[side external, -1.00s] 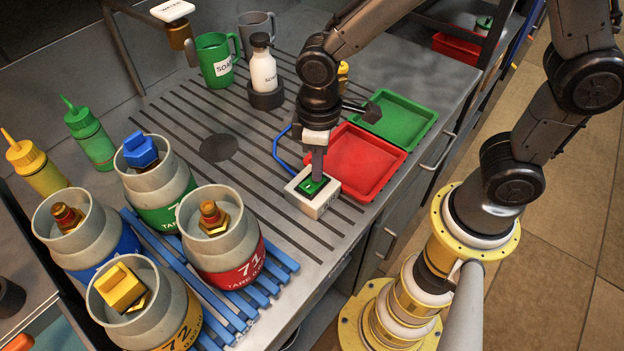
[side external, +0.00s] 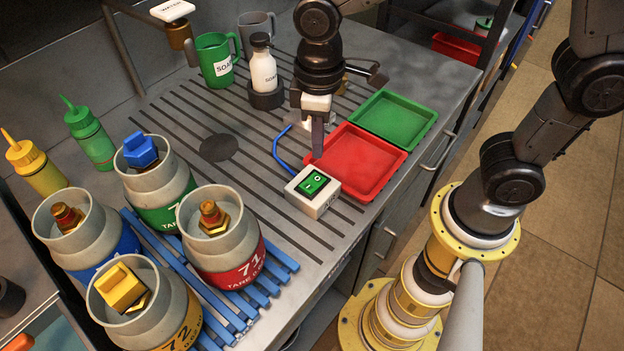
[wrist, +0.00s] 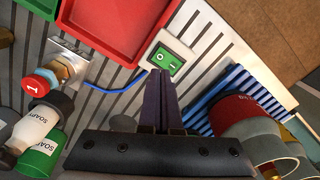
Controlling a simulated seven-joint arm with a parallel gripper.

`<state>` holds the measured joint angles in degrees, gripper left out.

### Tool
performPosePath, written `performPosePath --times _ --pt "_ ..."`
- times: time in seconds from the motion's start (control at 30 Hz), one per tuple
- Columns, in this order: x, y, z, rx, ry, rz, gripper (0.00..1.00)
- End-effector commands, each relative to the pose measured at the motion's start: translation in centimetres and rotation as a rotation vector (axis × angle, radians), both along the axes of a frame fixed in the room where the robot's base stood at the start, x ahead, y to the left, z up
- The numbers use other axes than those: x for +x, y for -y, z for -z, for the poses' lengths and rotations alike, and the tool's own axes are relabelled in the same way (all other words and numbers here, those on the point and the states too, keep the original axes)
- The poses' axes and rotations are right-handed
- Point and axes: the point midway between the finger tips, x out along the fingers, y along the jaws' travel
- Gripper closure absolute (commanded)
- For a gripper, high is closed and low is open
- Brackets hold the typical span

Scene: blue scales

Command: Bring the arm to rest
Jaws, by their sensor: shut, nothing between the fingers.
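My gripper (side external: 317,150) is shut and empty. It points down just above the table, behind a white box with a green rocker switch (side external: 314,185), and is apart from it. In the wrist view my closed fingers (wrist: 160,77) are in the middle, and the switch box (wrist: 166,61) is just past their tips. The switch face shows its white marks. A blue cable runs from the box.
A red tray (side external: 360,165) and a green tray (side external: 396,120) lie to the right of my gripper. A white soap bottle (side external: 263,72) and green mug (side external: 213,58) stand behind. Several grey-topped cylinders stand at front left, some on a blue rack (side external: 262,291). The slotted table middle is clear.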

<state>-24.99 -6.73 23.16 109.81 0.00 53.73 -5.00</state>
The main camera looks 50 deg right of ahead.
Motion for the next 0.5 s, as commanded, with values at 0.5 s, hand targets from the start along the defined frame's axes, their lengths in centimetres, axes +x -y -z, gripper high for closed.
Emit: performPosePath --times 0.5 --pt "0.6 1.2 -1.8 0.018 0.041 0.044 1.0"
